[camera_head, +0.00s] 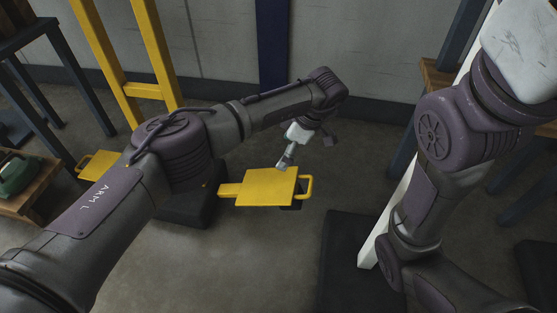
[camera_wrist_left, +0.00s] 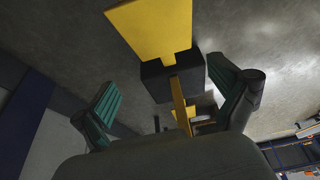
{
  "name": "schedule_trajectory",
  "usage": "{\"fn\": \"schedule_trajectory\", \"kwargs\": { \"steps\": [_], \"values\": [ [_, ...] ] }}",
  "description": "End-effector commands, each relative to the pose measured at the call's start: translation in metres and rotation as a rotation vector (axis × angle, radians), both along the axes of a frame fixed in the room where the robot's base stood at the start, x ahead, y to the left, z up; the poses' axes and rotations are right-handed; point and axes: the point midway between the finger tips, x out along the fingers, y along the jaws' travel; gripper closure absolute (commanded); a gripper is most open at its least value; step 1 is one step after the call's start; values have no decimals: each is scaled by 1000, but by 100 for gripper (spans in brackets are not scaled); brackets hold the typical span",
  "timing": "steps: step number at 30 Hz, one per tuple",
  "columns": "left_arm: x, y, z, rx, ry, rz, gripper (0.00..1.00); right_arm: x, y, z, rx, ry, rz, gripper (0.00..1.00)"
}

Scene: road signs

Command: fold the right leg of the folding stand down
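The folding stand has a dark block-like base (camera_head: 185,207), partly hidden behind my left arm in the head view. Its right leg is a yellow plate (camera_head: 268,188) with a loop handle (camera_head: 307,187) at its right end. Its left leg (camera_head: 100,166) is a similar yellow plate on the far side of my arm. My left gripper (camera_head: 287,157) is over the right leg's upper edge. In the left wrist view its green-padded fingers (camera_wrist_left: 170,100) are apart, with a narrow yellow strip (camera_wrist_left: 180,103) visible between them; contact is unclear.
A yellow ladder-like frame (camera_head: 144,91) stands behind my left arm. A dark slab (camera_head: 350,270) lies right of the stand, beside a white post (camera_head: 372,245). A wooden shelf with a green object (camera_head: 16,172) is at the left. Bare floor lies in front.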

Motion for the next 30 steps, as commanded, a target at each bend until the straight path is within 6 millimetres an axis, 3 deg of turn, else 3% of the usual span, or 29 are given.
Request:
{"fn": "schedule_trajectory", "kwargs": {
  "steps": [3,10,30],
  "values": [
    [-1,-10,24,-2,-3,-3,2,0,0,0,-1,-1,0,2],
    [-4,-20,48,-2,1,-3,2,0,0,0,-1,-1,0,2],
    [-5,-21,50,-3,2,-3,2,0,0,0,-1,-1,0,2]
  ]
}}
